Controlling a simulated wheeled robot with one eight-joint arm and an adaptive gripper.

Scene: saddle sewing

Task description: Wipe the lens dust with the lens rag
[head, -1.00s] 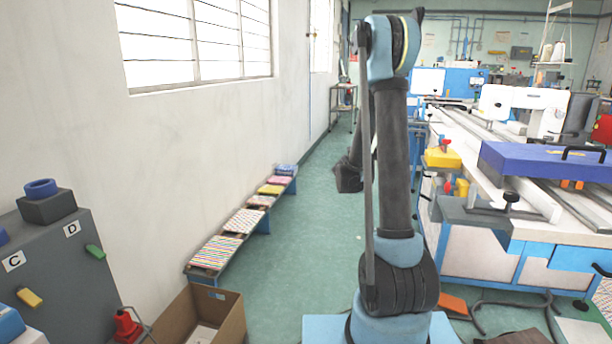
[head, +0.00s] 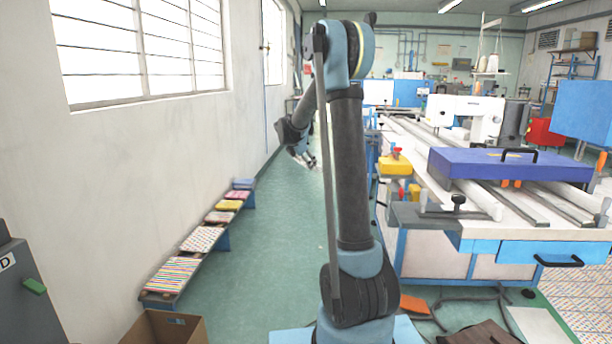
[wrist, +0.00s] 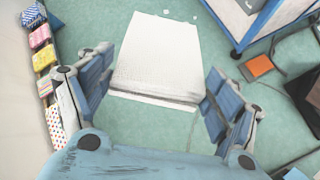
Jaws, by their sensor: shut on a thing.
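A white, cloth-like piece, which looks like the lens rag (wrist: 155,58), lies between the two blue-and-grey fingers of my gripper (wrist: 160,72) in the wrist view. Its near edge is folded or layered, and the fingers flank it on both sides. My gripper is shut on it. In the head view my gripper (head: 306,154) is small and far out beyond my arm, low over the aisle, and the rag there is too small to make out clearly. I cannot identify the lens dust or a lens in either view.
A low bench (head: 200,238) with patterned cloth stacks runs along the left wall. A sewing machine table (head: 440,262) with a blue box (head: 510,165) stands on the right. A cardboard box (head: 165,328) is at bottom left. The green aisle floor (head: 262,270) between is mostly clear.

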